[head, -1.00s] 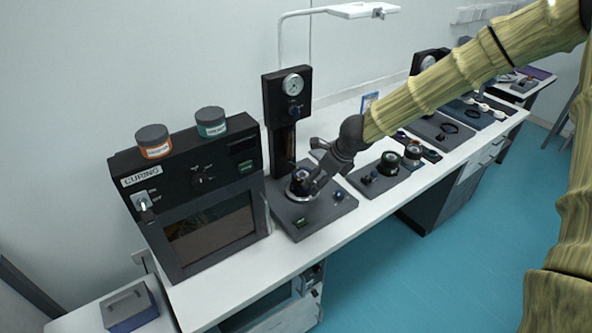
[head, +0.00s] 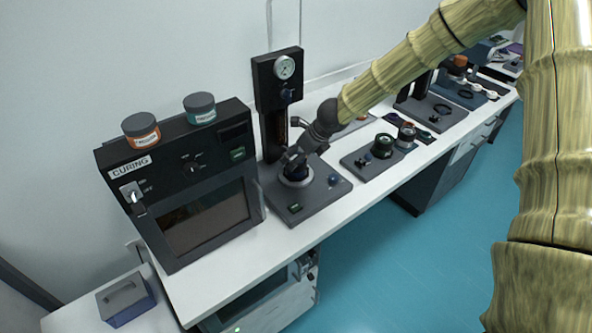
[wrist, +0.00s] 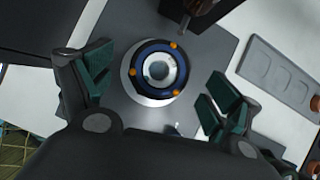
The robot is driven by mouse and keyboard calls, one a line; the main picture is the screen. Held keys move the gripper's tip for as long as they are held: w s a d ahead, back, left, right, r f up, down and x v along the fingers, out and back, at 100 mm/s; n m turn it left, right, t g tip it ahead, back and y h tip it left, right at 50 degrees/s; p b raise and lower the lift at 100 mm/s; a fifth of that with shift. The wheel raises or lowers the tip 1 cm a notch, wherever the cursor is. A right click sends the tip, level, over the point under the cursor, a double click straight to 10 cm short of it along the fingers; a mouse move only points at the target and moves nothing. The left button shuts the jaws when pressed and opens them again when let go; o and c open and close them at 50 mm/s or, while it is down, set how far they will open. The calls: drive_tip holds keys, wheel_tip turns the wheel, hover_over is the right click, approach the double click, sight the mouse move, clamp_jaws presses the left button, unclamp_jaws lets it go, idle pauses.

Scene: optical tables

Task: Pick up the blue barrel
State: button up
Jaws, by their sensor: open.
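The blue barrel (wrist: 159,70) is a round blue ring with orange dots and a lens-like centre. It sits on a pale round seat on a dark grey base plate (wrist: 205,47). My gripper (wrist: 155,92) is open in the wrist view, with one green-padded finger to the left of the barrel and the other to the right, both apart from it. In the head view my gripper (head: 296,160) is over the pale seat (head: 297,178) on the dark base plate (head: 329,192), and it hides most of the barrel.
A black curing oven (head: 185,185) with two jars on top stands close to the left. A black column with a dial gauge (head: 284,67) rises behind the plate. A dark tray with round parts (head: 372,160) lies to the right. The white table's front edge is near.

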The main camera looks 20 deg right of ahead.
drive_tip(key=shift+x, duration=1.6)
drive_tip(key=c, duration=1.2)
drive_tip(key=shift+c, duration=0.5)
drive_tip(key=shift+d+r, duration=0.1)
